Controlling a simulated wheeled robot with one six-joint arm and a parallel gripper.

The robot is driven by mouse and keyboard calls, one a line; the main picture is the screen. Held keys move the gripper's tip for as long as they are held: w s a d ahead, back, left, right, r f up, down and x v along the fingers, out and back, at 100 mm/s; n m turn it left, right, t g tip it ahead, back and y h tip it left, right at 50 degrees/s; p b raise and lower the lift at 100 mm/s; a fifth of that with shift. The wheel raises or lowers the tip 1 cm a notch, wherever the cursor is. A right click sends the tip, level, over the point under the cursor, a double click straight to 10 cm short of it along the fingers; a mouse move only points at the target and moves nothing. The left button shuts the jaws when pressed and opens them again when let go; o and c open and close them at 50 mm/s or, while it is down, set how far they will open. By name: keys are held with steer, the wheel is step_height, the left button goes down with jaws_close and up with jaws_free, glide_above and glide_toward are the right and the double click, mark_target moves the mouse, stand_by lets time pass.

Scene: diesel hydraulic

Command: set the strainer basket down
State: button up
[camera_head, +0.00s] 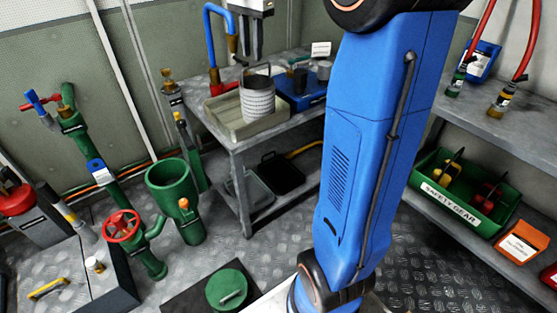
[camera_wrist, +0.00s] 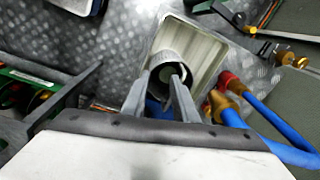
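The strainer basket (camera_head: 257,100) is a pale grey ribbed cylinder with a thin raised handle. It is upright in a shallow cream tray (camera_head: 223,126) on the bench and appears to rest on the tray floor. In the wrist view the basket (camera_wrist: 170,60) shows its round open top inside the tray (camera_wrist: 203,50). My gripper (camera_head: 251,55) points down just above the basket's handle.
A blue pipe (camera_head: 212,40) with a red fitting stands behind the tray. A blue container (camera_head: 300,100) with cups is close on the right. Green pipework with a red handwheel (camera_head: 122,225) stands left of the bench. A shelf (camera_head: 510,130) is on the right.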

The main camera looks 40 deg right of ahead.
steer(key=s+a+f+n+t, duration=0.15)
steer(key=s+a+n, duration=0.25)
steer(key=s, duration=0.4)
steer(key=s+a+f+n, duration=0.3)
steer(key=s+a, duration=0.1)
steer(key=s, duration=0.4)
steer(key=s+a+f+n+t, duration=0.1)
steer(key=s+a+f+n, duration=0.1)
steer(key=s+f, duration=0.4)
steer(key=s+a+f+n+t, duration=0.1)
steer(key=s+f+n, duration=0.4)
steer(key=s, duration=0.5)
steer(key=shift+a+f+n, duration=0.3)
steer(key=shift+a+f, duration=0.15)
steer(key=shift+a, duration=0.3)
steer(key=shift+t, duration=0.25)
